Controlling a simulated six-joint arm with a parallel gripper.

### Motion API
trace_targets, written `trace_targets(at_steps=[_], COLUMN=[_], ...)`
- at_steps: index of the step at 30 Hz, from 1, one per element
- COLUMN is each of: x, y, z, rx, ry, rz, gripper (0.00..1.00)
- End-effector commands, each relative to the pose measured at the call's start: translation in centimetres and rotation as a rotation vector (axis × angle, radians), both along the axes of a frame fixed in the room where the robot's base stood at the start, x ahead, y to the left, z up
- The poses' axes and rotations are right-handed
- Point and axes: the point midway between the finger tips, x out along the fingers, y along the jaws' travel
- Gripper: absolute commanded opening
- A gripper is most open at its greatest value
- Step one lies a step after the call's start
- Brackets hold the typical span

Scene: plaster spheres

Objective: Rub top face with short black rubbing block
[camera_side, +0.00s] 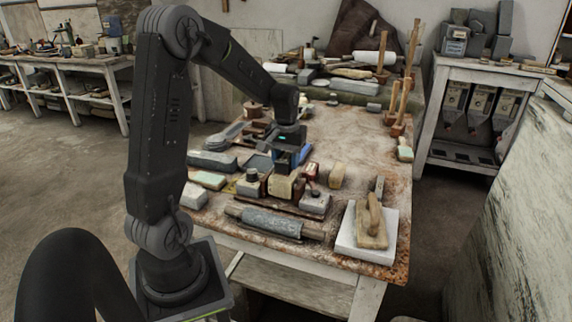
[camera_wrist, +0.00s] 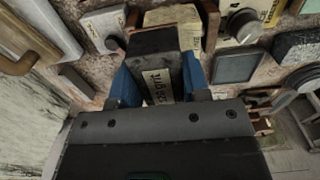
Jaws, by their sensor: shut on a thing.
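My gripper (camera_side: 290,154) is above the worktable, its blue fingers shut on a short black rubbing block. In the wrist view the black rubbing block (camera_wrist: 152,43) sits between the two blue fingers of my gripper (camera_wrist: 159,78), with a pale printed label on its side. In the side view the block is small and dark under the gripper. A pale yellowish block (camera_side: 281,188) stands just in front of it in a wooden holder; it also shows beyond the held block in the wrist view (camera_wrist: 172,15). I cannot tell whether the held block touches anything.
A grey roller (camera_side: 275,221) lies at the near edge of the worktable (camera_side: 345,165). A wooden float (camera_side: 371,228) rests on a white slab at right. Upright wooden-handled tools stand at the far right.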

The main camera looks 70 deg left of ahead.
Motion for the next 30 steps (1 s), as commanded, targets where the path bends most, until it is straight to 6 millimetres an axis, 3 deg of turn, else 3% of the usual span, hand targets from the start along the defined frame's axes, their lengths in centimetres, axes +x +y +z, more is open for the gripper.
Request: trace_targets(at_steps=[10, 21, 30], x=[0.0, 0.0, 0.0], y=[0.0, 0.0, 0.0], z=[0.5, 4.0, 4.4], rx=[0.001, 0.001, 0.001], ry=[-0.002, -0.002, -0.001], rz=[0.000, 0.000, 0.000], gripper=[0.07, 0.07, 0.07])
